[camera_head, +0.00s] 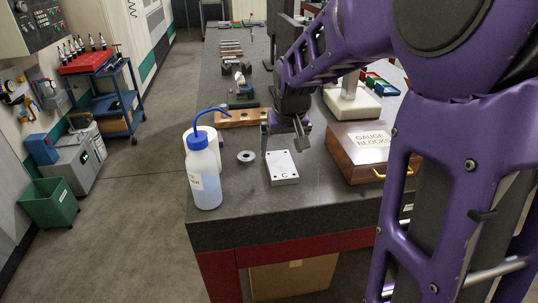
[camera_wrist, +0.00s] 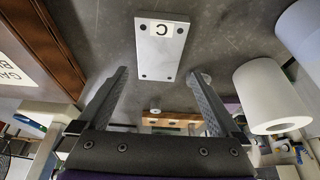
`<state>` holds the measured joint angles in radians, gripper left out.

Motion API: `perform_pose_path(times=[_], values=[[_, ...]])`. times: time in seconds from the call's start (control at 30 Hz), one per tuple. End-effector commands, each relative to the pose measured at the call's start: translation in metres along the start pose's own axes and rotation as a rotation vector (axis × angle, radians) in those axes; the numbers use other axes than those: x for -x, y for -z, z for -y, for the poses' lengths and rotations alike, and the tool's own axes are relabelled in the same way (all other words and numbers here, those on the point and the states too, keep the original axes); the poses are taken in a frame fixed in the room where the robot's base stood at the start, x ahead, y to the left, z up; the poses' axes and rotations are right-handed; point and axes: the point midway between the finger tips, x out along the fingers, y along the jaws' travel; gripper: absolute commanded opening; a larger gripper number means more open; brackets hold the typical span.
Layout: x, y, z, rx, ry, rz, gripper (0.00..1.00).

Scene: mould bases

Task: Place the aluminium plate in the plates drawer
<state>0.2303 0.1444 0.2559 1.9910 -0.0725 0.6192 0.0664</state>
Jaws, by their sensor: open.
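The aluminium plate (camera_head: 281,167) is a light rectangular block with corner holes and a letter C label, lying flat on the dark granite table (camera_head: 330,199). It also shows in the wrist view (camera_wrist: 160,52), ahead of and between my fingers. My gripper (camera_head: 284,130) is open and empty, just behind and above the plate; its two fingers show in the wrist view (camera_wrist: 160,82). The fingers appear apart from the plate. I cannot identify a plates drawer in either view.
A white bottle with a blue cap (camera_head: 204,173), a paper roll (camera_head: 203,147) and a metal ring (camera_head: 246,156) stand left of the plate. A wooden gauge blocks box (camera_head: 362,152) stands right. A wooden block with holes (camera_head: 238,118) lies behind.

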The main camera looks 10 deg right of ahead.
Motion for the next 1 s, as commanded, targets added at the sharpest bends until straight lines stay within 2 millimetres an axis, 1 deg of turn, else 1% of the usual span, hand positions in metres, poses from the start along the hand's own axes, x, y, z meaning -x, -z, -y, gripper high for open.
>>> perform_pose_path(times=[0.03,0.27,0.47,0.53,0.6,0.87,1.0], values=[[-0.006,-0.001,0.0,0.0,0.0,0.0,1.0],[-0.016,-0.002,-0.001,0.0,0.0,0.001,1.0],[-0.043,-0.009,-0.002,0.001,0.0,0.0,1.0],[-0.054,-0.01,-0.002,0.001,0.001,0.001,1.0],[-0.06,-0.009,-0.002,0.001,0.0,0.0,1.0],[-0.06,-0.007,-0.002,0.0,0.0,0.0,1.0],[-0.06,-0.007,-0.002,0.0,0.0,0.0,0.75]])
